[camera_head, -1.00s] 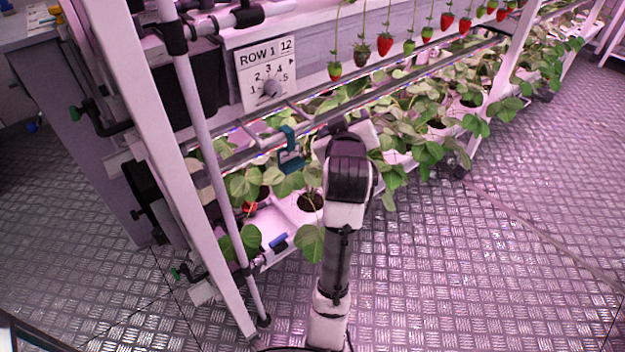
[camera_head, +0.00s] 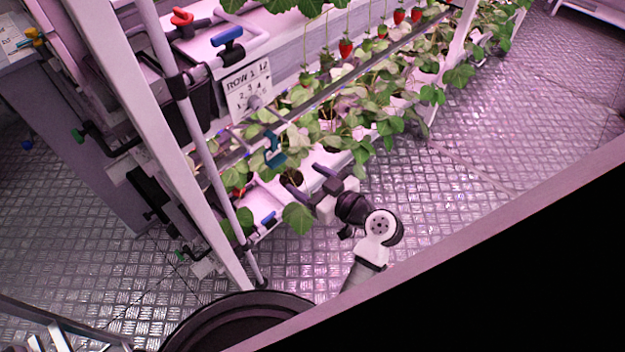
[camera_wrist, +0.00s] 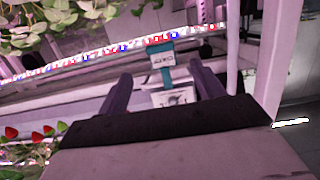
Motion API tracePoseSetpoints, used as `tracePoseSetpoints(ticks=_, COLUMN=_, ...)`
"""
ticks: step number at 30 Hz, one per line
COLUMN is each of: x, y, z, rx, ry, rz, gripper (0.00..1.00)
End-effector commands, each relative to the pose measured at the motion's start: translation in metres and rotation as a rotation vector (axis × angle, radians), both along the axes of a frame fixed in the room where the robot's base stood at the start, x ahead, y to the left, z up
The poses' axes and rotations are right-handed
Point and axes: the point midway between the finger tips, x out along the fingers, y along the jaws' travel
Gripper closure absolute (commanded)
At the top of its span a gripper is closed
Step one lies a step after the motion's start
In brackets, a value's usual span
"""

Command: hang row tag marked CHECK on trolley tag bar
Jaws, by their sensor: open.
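The row tag (camera_wrist: 162,60) is a teal piece with a white face, and its small lettering appears to read CHECK. It hangs at the lit rail of the rack in the wrist view, and shows as a teal shape in the head view (camera_head: 274,150). My gripper (camera_wrist: 160,72) is open and empty, with one finger on each side of the tag in the picture; how far beyond the fingertips it lies is hard to tell. In the head view my gripper (camera_head: 306,178) is below and right of the tag, apart from it. I cannot make out the trolley tag bar.
Leafy plants (camera_head: 340,120) fill the rack's gutter beside the tag. A round dark tub rim (camera_head: 240,305) is at the bottom. Metal floor is clear at right.

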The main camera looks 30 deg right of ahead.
Motion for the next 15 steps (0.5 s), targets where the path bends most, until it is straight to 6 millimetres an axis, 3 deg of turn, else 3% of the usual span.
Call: tracePoseSetpoints(ticks=15, x=0.059, y=0.022, z=-0.015, rx=-0.003, ry=0.0, rz=0.004, gripper=0.33)
